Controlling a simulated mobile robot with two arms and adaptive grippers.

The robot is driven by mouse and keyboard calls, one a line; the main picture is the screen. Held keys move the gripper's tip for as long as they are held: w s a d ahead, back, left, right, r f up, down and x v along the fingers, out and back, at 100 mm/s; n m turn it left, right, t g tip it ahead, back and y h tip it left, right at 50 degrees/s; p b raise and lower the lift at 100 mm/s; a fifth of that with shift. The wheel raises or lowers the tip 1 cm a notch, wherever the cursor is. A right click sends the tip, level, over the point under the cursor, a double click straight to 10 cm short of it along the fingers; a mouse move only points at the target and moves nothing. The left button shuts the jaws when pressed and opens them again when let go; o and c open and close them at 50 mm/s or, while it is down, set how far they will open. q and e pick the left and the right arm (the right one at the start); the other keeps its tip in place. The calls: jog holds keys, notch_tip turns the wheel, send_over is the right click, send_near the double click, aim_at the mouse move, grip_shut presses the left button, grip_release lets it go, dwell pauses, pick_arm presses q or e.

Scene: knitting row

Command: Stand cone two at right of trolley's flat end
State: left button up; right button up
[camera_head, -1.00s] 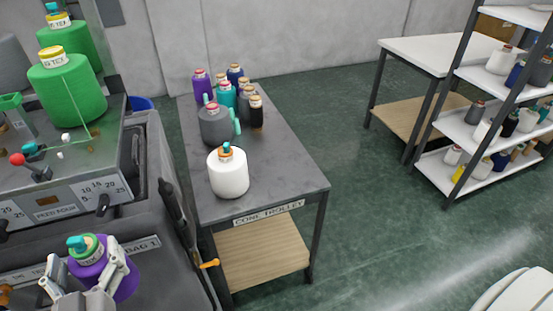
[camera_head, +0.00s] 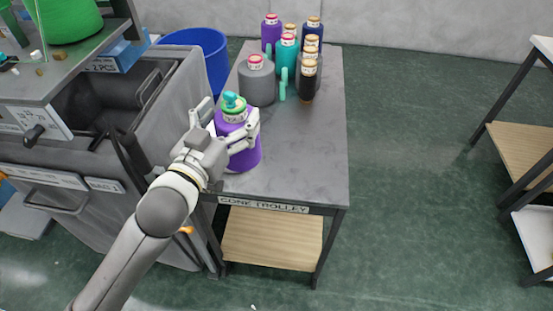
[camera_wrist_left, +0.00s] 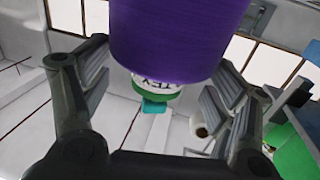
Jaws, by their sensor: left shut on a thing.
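A purple cone (camera_head: 243,152) with a green-ringed top and teal tip is held in my left gripper (camera_head: 237,130), over the front left part of the cone trolley (camera_head: 308,150). Its fingers are shut around the cone's sides. The cone looks upright; I cannot tell whether its base touches the top. In the left wrist view, the purple cone (camera_wrist_left: 180,35) appears between the fingers of my left gripper (camera_wrist_left: 150,95). The white cone seen earlier at the trolley's front does not show now; the held cone or gripper may hide it. My right gripper is not in view.
A grey cone (camera_head: 257,86) stands behind the held cone. Several purple, teal, dark and brown cones crowd the trolley's back. The right and front right of its top are bare. A blue bin (camera_head: 204,58) and the grey machine lie left. Open floor lies right.

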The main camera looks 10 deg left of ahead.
aim_at(257, 145)
pick_arm(q)
jog(key=d+m+h+b, duration=0.2)
jog(key=b, duration=0.1)
jog(key=d+g+h+b, duration=0.1)
jog(key=h+b, duration=0.1)
jog(key=shift+w+d+f+m, duration=0.1)
jog(key=shift+w+d+m, duration=0.05)
jog(key=shift+w+m, duration=0.2)
jog(key=shift+s+d+m+g+b, duration=0.1)
jog(key=shift+d+m+g+b, duration=0.2)
jog(key=shift+g+b, duration=0.15)
jog(key=shift+d+h+b, duration=0.25)
jog(key=shift+h+b, duration=0.05)
jog(key=shift+h, duration=0.2)
jog(key=shift+d, duration=0.25)
jog(key=w+d+f, duration=0.9)
jog(key=w+f, duration=0.1)
jog(key=f, duration=0.2)
jog(key=shift+d+f, duration=0.15)
jog(key=shift+f, duration=0.15)
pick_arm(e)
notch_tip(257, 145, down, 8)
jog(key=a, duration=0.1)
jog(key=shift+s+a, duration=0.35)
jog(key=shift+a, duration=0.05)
pick_arm(q)
jog(key=shift+f, duration=0.1)
jog(key=o, duration=1.5)
jog(key=shift+f, duration=0.1)
